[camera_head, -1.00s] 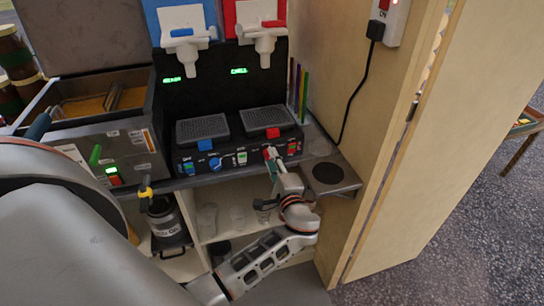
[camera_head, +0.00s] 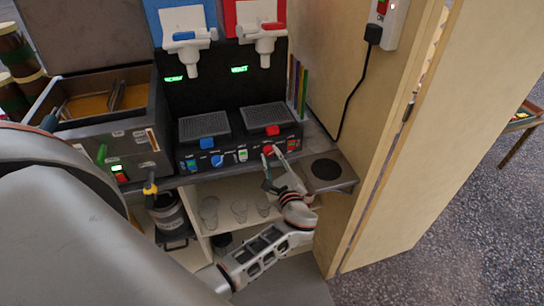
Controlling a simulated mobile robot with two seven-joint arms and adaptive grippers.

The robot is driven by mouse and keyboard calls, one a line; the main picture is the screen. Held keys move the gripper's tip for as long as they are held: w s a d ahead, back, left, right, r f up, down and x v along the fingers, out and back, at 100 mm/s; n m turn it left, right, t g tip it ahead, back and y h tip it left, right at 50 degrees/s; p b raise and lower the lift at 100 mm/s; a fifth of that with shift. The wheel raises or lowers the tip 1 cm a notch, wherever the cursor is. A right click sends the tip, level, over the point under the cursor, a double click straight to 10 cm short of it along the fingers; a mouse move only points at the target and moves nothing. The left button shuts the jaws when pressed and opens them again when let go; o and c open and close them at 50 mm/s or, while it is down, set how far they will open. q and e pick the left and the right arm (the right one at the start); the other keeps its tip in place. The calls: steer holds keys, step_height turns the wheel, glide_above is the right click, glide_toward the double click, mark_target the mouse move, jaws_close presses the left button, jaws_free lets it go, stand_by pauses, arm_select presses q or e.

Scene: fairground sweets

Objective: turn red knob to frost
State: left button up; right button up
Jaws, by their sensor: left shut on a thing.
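The black slush machine has a front panel with a blue knob (camera_head: 217,161) and a red knob (camera_head: 268,150) on its right half. My left gripper (camera_head: 272,157) reaches up from below and is shut on the red knob, its fingers partly hiding the knob's face and pointer. Above it, the right green display (camera_head: 239,69) is lit, but its word is too small to read surely. The left green display (camera_head: 174,78) is lit too. My right gripper is out of view.
White taps (camera_head: 264,38) hang above drip trays (camera_head: 267,117). A metal fryer (camera_head: 115,140) stands to the left, and a dark round pad (camera_head: 326,169) lies on the counter at right. Clear cups (camera_head: 239,210) sit on the shelf below. A wooden wall (camera_head: 350,150) bounds the right.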

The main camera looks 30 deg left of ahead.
arm_select(q)
steer(key=shift+f+m, duration=0.1)
steer(key=shift+m, duration=0.3)
steer(key=o, duration=1.1)
steer(key=v, duration=1.2)
steer(key=shift+s, duration=0.1)
